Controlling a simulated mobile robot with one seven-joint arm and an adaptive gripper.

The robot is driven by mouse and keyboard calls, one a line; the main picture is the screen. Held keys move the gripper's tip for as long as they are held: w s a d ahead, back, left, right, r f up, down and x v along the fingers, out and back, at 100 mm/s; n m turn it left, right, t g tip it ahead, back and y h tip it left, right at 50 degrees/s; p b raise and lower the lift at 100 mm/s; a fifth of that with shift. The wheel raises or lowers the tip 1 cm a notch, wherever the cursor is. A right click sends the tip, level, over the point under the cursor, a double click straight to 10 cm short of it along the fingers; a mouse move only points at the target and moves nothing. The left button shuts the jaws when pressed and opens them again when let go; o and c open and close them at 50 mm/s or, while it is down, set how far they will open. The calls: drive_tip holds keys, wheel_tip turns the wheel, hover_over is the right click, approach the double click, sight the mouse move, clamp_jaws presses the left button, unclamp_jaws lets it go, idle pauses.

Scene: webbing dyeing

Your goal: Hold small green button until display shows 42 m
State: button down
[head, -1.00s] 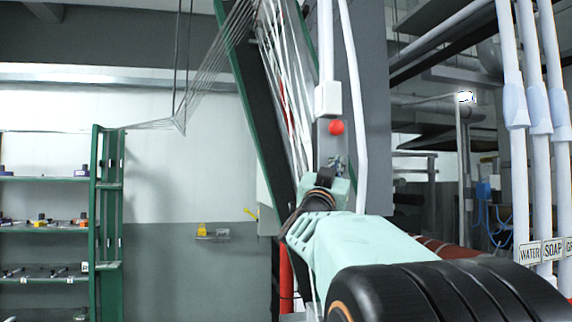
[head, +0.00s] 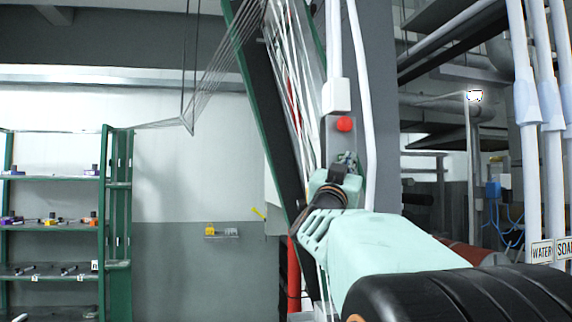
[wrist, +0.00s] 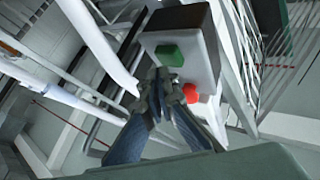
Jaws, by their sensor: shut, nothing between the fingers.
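The green button (wrist: 170,54) sits on the pale face of a grey control box (wrist: 203,45) in the wrist view. A round red button (wrist: 190,92) sits at the box's lower end in that view. My gripper (wrist: 161,82) is shut and empty, its tips just below the green button in the picture; I cannot tell whether they touch the box. In the head view my gripper (head: 346,160) is just under the red button (head: 344,124) on the grey post, and the green button is hidden. No readable display shows in either view.
White pipes (head: 530,120) stand at the right, labelled WATER and SOAP. A slanted green frame (head: 262,120) with white webbing strands stands left of my gripper. Green shelves (head: 118,210) with small items are at the far left.

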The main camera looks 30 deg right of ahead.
drive_tip(key=shift+s, duration=0.2)
drive_tip(key=shift+s, duration=0.1)
drive_tip(key=shift+s+a+b, duration=0.2)
drive_tip(key=shift+s+b, duration=0.15)
drive_tip(key=shift+s, duration=0.4)
drive_tip(key=shift+s+a+b, duration=0.2)
drive_tip(key=shift+s+b, duration=0.2)
drive_tip(key=shift+s, duration=0.4)
drive_tip(key=shift+s+a+b, duration=0.2)
drive_tip(key=shift+s+b, duration=0.15)
drive_tip(key=shift+s, duration=0.4)
